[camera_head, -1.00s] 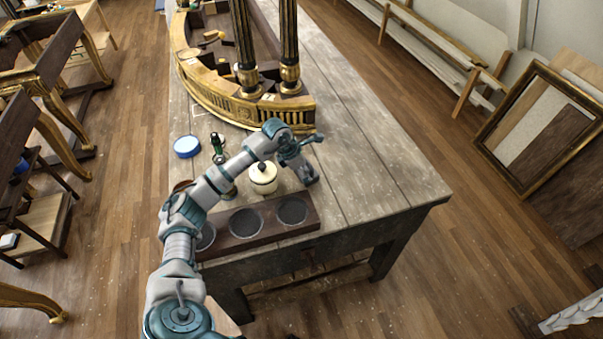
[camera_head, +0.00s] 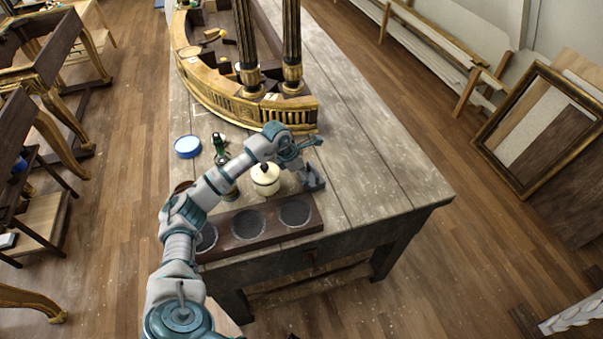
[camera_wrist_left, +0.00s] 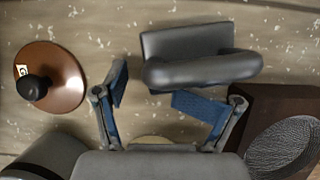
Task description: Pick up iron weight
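The iron weight (camera_head: 313,182) is a dark grey block with a thick rounded bar handle. It stands on the worn wooden table (camera_head: 375,165), right of the cream pot, and shows at the upper middle of the left wrist view (camera_wrist_left: 195,42). My left gripper (camera_head: 309,147) hangs over the table just behind the weight. In the left wrist view its blue-padded fingers (camera_wrist_left: 147,92) are spread with nothing between them. The right fingertip lies close to the bar handle; I cannot tell whether they touch. My right gripper is not in view.
A cream pot with a black knob (camera_head: 266,186) stands beside the weight. A dark wooden block with round wells (camera_head: 272,219) lies in front. A copper-brown disc with a black knob (camera_wrist_left: 62,70) is left of the fingers. The table's right side is clear.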

